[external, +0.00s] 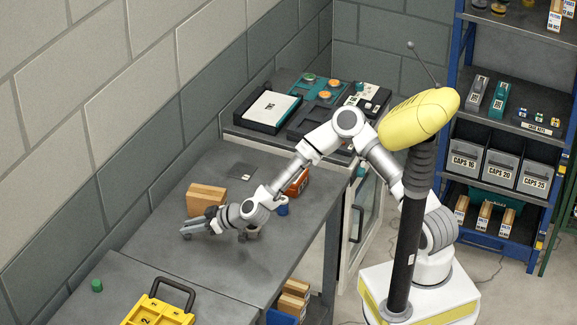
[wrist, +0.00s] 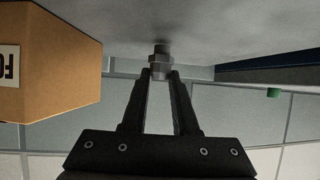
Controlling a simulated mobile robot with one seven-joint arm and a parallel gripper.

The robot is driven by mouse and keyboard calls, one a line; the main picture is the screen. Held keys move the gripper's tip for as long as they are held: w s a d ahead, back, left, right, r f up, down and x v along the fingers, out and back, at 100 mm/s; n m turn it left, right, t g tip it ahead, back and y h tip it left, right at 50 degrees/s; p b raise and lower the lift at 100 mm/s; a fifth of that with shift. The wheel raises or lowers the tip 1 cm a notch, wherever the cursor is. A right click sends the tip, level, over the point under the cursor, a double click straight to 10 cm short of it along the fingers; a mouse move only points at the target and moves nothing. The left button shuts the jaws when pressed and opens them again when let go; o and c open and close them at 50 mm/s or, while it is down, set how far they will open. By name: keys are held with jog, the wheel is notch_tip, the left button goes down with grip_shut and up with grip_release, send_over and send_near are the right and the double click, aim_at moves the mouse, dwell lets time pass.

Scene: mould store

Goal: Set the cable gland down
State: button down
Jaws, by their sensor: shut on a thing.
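The cable gland (wrist: 159,66) is a small grey metal fitting with a hex middle, held between the fingertips of my gripper (wrist: 160,76). In the wrist view, which is upside down, its free end meets or nearly meets the grey bench top (wrist: 205,35); I cannot tell whether it touches. In the external view my gripper (external: 186,232) is low over the left part of the bench (external: 205,265), in front of the cardboard box. The gland is too small there to make out clearly.
The cardboard box (external: 205,198) stands close beside my gripper; it also shows in the wrist view (wrist: 50,60). A blue cup (external: 283,210) and an orange-brown box (external: 299,182) stand to the right. A yellow case (external: 158,313) and green piece (external: 97,286) are in front. Nearby bench is bare.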

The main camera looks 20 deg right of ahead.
jog(key=shift+f, duration=0.15)
jog(key=shift+f, duration=0.15)
jog(key=c, duration=0.7)
grip_release()
jog(key=shift+r, duration=0.2)
jog(key=shift+s+d+r, duration=0.1)
jog(key=shift+d+r, duration=0.05)
jog(key=v, duration=1.1)
jog(key=shift+s+d, duration=0.15)
jog(key=shift+d, duration=0.05)
jog(key=shift+r, duration=0.1)
